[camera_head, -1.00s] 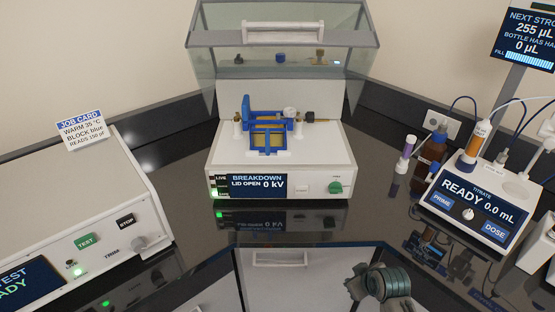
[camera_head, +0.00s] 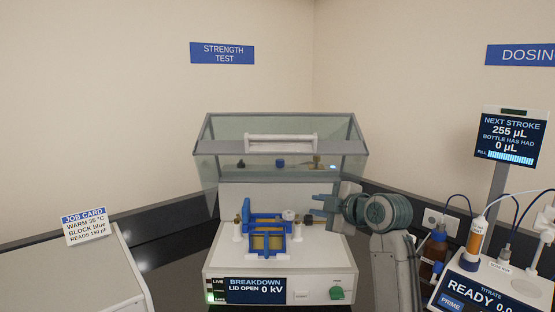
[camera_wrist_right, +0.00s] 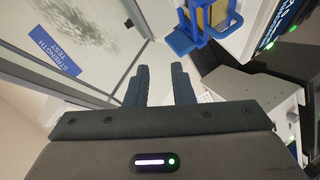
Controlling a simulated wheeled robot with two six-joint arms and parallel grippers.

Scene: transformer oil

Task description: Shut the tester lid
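The breakdown tester (camera_head: 325,258) is a white box with a blue cell block (camera_head: 268,228) on top. Its screen reads "LID OPEN 0 kV". The clear, grey-framed lid (camera_head: 215,160) is raised above and behind the block, with a white handle bar (camera_head: 280,150) on its front edge. My right gripper (camera_head: 318,208) is right of the block, below the lid's right part, fingers pointing left. In the right wrist view its two dark fingers (camera_wrist_right: 160,85) are apart with nothing between them, and the blue block (camera_wrist_right: 190,38) shows beyond them. My left gripper is not in view.
The dosing unit (camera_head: 478,285) and a brown bottle (camera_head: 430,262) stand right of my right arm. A white instrument (camera_head: 90,275) with a job card (camera_head: 88,227) is at the left. The wall behind carries a "STRENGTH TEST" sign (camera_head: 222,53).

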